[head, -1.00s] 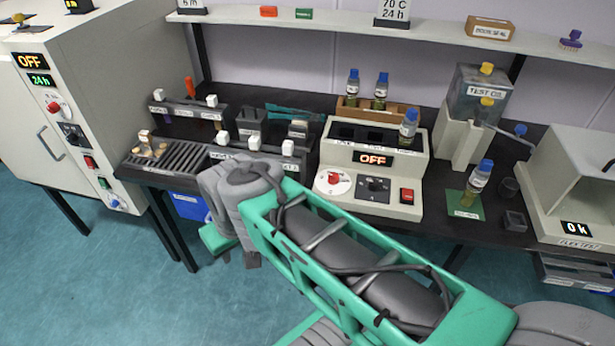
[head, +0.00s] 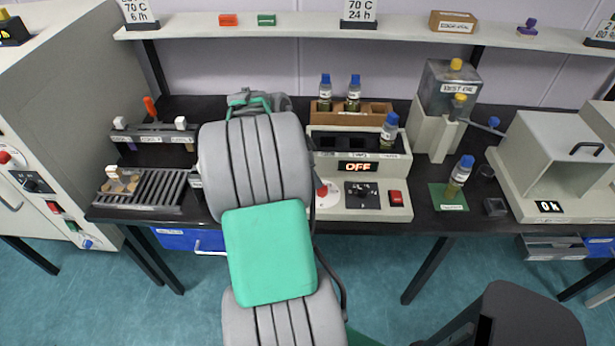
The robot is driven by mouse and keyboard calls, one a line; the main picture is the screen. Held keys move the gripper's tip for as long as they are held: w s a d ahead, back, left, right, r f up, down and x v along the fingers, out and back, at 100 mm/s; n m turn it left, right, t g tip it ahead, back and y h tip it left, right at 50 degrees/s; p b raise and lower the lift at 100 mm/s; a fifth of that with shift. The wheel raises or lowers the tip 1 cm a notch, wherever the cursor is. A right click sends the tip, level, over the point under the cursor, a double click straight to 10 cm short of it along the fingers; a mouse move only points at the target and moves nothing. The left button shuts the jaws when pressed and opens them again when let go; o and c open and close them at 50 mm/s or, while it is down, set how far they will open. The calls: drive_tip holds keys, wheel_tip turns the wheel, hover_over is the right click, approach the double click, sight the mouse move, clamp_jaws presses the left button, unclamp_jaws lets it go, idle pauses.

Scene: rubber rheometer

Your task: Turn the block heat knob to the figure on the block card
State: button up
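The block heater (head: 408,172) stands on the bench at the centre, and its display reads OFF. Its red knob (head: 322,190) sits on a white dial at the left of the front panel. My arm partly covers the dial, and the knob's setting is too small to read. A card (head: 359,12) on the shelf above the heater reads 70 C 24 h. My arm rises in front of the heater's left side. My gripper's fingers are hidden behind the arm, so I cannot see whether they touch anything.
Bottles (head: 354,93) stand in a wooden rack behind the heater, and one bottle (head: 389,131) is in the block. A red switch (head: 396,198) is on the panel's right. Another bottle (head: 459,176) stands on a green mat (head: 446,203). A slotted rack (head: 150,190) is at left.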

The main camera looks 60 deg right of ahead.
sight(322, 191)
drive_tip(key=p+x, duration=0.1)
drive_tip(key=x, duration=0.6)
drive_tip(key=shift+s+f, duration=0.1)
drive_tip(key=shift+f, duration=0.05)
drive_tip(key=shift+c, duration=0.2)
clamp_jaws()
